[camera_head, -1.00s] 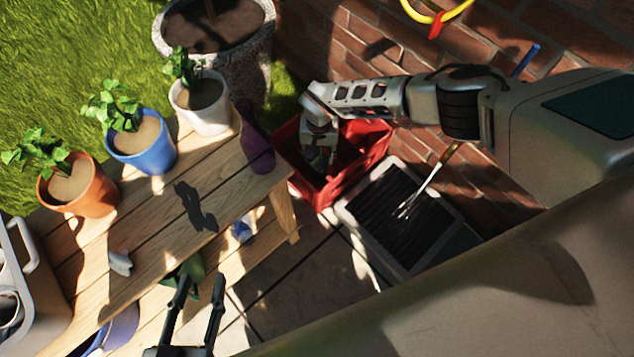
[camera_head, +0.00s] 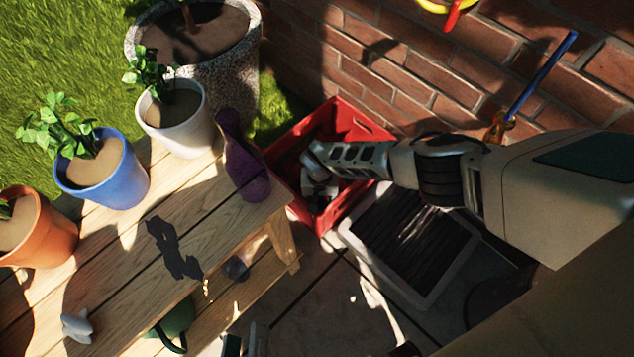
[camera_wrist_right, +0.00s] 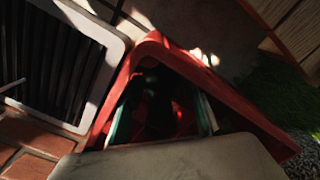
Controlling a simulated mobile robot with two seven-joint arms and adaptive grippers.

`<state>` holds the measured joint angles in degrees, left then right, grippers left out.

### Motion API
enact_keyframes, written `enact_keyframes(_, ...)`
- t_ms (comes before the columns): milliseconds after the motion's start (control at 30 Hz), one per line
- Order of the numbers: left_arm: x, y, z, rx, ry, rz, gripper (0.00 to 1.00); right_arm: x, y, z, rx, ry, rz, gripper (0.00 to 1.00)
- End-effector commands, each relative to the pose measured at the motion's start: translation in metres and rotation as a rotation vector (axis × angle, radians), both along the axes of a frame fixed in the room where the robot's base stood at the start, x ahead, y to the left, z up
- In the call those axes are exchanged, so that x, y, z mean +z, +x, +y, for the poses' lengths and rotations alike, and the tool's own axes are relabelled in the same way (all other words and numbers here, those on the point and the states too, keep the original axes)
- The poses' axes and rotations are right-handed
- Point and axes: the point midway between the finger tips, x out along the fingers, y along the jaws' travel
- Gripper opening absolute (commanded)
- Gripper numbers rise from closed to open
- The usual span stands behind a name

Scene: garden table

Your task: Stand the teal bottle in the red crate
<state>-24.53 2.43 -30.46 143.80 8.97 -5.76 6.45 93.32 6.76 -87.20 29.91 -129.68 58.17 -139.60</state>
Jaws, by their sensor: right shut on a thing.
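The red crate (camera_head: 346,125) stands on the ground against the brick wall, beyond the table's end. My right gripper (camera_head: 319,192) reaches down inside it. In the right wrist view the crate's red rim (camera_wrist_right: 150,48) surrounds my right gripper (camera_wrist_right: 160,118), whose fingers are apart around something dark. That dark thing, in deep shade, seems to be the teal bottle (camera_wrist_right: 157,95); its colour, tilt and contact with the crate floor cannot be made out. My left gripper (camera_head: 245,345) shows only its fingertips at the bottom edge, apart with nothing visible between them.
A purple vase (camera_head: 247,172) stands at the wooden table's (camera_head: 215,215) near end, close to the crate. Potted plants in white (camera_head: 182,130), blue (camera_head: 105,178) and orange (camera_head: 38,235) pots line the table. A black-slatted tray (camera_head: 410,245) lies right of the crate.

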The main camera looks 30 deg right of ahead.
Motion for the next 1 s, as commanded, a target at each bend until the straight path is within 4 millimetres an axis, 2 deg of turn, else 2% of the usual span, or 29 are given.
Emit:
enact_keyframes(267, 0.002, 0.001, -0.001, 0.006, -0.012, 0.0, 0.35, 0.002, 0.003, 0.0, -0.001, 0.001, -0.005, 0.01)
enact_keyframes(800, 0.003, 0.0, -0.003, 0.021, -0.047, 0.006, 0.35, -0.011, 0.003, 0.0, -0.001, 0.001, -0.005, 0.01)
enact_keyframes(833, 0.003, 0.0, -0.003, 0.022, -0.048, 0.006, 0.35, -0.011, 0.003, 0.0, -0.001, 0.001, -0.004, 0.43)
enact_keyframes(867, 0.003, 0.0, -0.004, 0.022, -0.048, 0.006, 0.35, -0.011, 0.003, 0.0, -0.001, 0.001, -0.004, 0.48)
enact_keyframes(1000, 0.003, 0.0, -0.004, 0.022, -0.049, 0.006, 0.35, -0.011, 0.003, 0.0, -0.001, 0.001, -0.004, 0.48)
